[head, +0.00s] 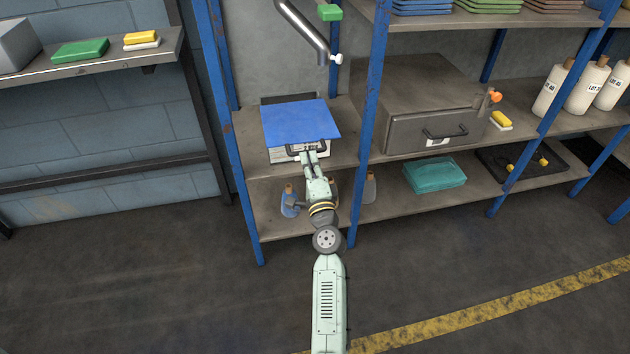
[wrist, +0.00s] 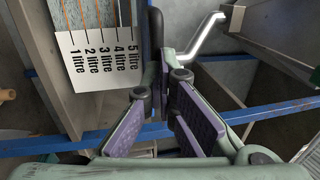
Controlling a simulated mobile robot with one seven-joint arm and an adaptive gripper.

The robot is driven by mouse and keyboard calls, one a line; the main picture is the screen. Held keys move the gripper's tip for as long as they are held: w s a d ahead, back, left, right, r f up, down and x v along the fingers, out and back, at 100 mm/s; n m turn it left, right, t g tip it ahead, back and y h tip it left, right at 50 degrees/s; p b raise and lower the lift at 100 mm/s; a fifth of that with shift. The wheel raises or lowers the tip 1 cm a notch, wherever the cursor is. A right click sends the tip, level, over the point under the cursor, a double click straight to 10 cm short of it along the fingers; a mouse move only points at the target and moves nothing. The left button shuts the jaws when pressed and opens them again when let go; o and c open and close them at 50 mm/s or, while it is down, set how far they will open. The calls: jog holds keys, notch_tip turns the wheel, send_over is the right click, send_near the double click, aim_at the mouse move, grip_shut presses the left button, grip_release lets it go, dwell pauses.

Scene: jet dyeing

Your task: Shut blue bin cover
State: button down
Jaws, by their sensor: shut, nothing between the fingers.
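The blue bin cover (head: 300,122) lies over a pale bin (head: 285,156) on the middle shelf of the blue-posted rack in the head view. Its blue face shows, but I cannot tell whether it sits flush on the bin. A dark handle (head: 292,150) is at its front edge. My gripper (head: 309,156) is at this front edge, beside the handle, shut with nothing held. In the wrist view my gripper's purple-padded fingers (wrist: 166,82) are close to a dark bar (wrist: 155,35). I cannot tell whether they touch it.
A metal pipe (head: 305,32) hangs above the cover. A blue post (head: 370,105) stands just right of my gripper, with a grey drawer box (head: 425,110) beyond. Bottles (head: 289,202) stand on the lower shelf. A litre-marked plate (wrist: 97,60) shows in the wrist view. Floor in front is clear.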

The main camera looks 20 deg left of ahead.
aim_at(303, 139)
jog(key=x, duration=0.2)
jog(key=f+b+x, duration=0.1)
jog(key=x, duration=0.4)
jog(key=shift+w+a+f+b, duration=0.2)
jog(key=shift+w+a+b, duration=0.1)
jog(key=shift+w+b, duration=0.15)
jog(key=shift+w+a, duration=0.15)
jog(key=shift+w, duration=0.05)
jog(key=shift+w+r, duration=0.1)
jog(key=shift+r, duration=0.05)
